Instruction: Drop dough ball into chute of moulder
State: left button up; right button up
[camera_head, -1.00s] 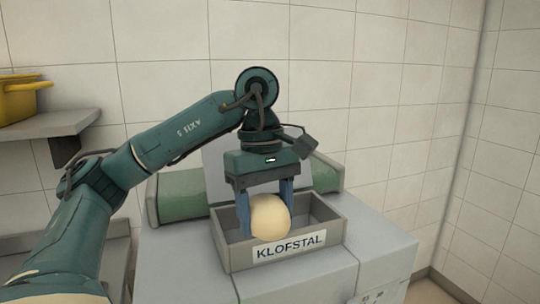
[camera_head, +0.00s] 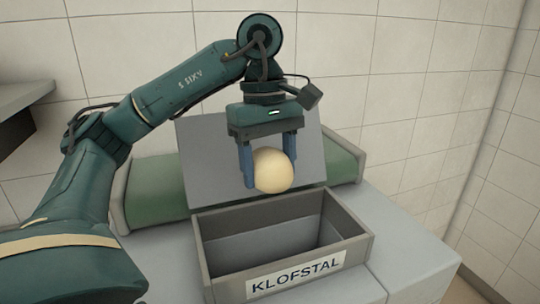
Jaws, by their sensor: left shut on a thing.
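The cream dough ball (camera_head: 274,171) hangs between the blue fingers of my left gripper (camera_head: 270,168), which is shut on it. The gripper points down, and the ball is above the back part of the chute (camera_head: 212,255), apart from it as seen here. The chute is an open grey box labelled KLOFSTAL, with an empty-looking inside. Behind it rise the moulder's sloped grey plate (camera_head: 205,150) and a green roller or belt (camera_head: 155,190). My right gripper does not show.
Grey flat top surfaces (camera_head: 400,240) of the machine lie right of the chute. A wall shelf (camera_head: 25,100) juts in at the left. Tiled walls close off the back and right.

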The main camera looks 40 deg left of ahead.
aim_at(266, 150)
pick_arm(q)
jog(key=shift+s+f, duration=0.1)
jog(key=shift+f, duration=2.85)
jog(key=o, duration=1.2)
jog(key=shift+c, duration=0.2)
jog(key=shift+w+a+r, duration=0.1)
jog(key=shift+a+r, duration=0.15)
jog(key=shift+r, duration=1.9)
jog(key=shift+w+a+r, duration=0.1)
jog(key=shift+a+r, duration=0.15)
jog(key=shift+r, duration=1.95)
jog(key=shift+w+a+r, duration=0.1)
jog(key=shift+a+r, duration=0.15)
jog(key=shift+r, duration=1.9)
